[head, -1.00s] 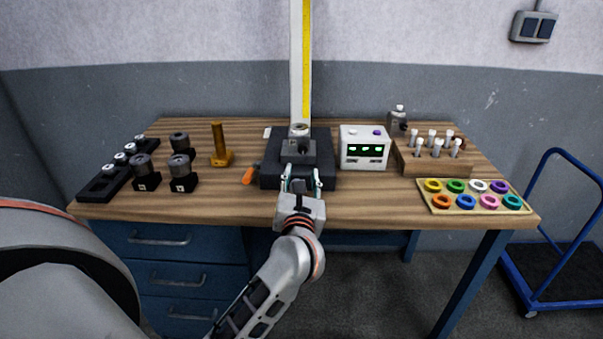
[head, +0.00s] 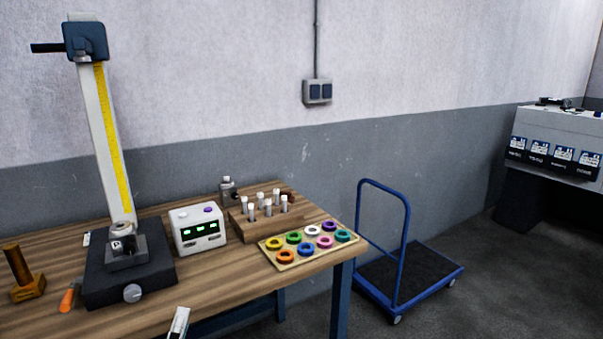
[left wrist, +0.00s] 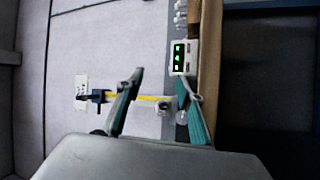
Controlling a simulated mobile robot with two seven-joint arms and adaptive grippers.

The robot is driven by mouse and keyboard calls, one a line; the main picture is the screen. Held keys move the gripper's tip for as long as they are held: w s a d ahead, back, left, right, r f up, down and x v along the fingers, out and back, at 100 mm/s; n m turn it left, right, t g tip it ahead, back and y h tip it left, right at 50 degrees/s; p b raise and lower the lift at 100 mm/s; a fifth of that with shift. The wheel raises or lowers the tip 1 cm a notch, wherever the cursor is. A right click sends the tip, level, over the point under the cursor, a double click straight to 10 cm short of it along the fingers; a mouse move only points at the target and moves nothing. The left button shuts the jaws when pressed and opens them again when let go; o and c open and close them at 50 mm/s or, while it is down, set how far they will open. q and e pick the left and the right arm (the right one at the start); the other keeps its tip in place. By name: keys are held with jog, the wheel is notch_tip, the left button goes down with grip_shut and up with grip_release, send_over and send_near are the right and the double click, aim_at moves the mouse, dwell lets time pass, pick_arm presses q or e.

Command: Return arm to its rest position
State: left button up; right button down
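My left gripper shows in the head view only as a pale fingertip part (head: 178,323) at the bottom edge, in front of the bench. In the left wrist view my left gripper (left wrist: 163,88) has its two teal-lined fingers spread apart with nothing held between them. The measuring stand (head: 108,150), with a yellow scale on its column, is beyond the gripper. A grey block (head: 127,254) with a round metal part (head: 121,229) on top sits on its black base. My right gripper is in neither view.
A white display box (head: 198,228), a wooden rack (head: 265,225) of white-topped pins and a tray (head: 305,255) of coloured rings stand on the bench. An orange-handled tool (head: 69,298) lies left of the stand. A blue trolley (head: 405,280) is on the floor at right.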

pick_arm(q)
jog(key=s+d+f+m+g+h, duration=0.2)
jog(key=d+f+m, duration=0.1)
jog(key=f+m, duration=0.15)
jog(key=s+d+f+m+g+h, duration=0.1)
jog(key=s+d+f+m+h, duration=0.1)
jog(key=f+m, duration=0.3)
jog(key=s+f+m+g, duration=0.3)
jog(key=s+f, duration=0.3)
jog(key=f, duration=0.4)
jog(key=s+f+m+g, duration=0.4)
jog(key=s+f+m, duration=0.2)
jog(key=f, duration=0.4)
jog(key=shift+s+a+y, duration=0.3)
jog(key=shift+s+y, duration=0.1)
jog(key=shift+s, duration=0.1)
jog(key=shift+m, duration=0.25)
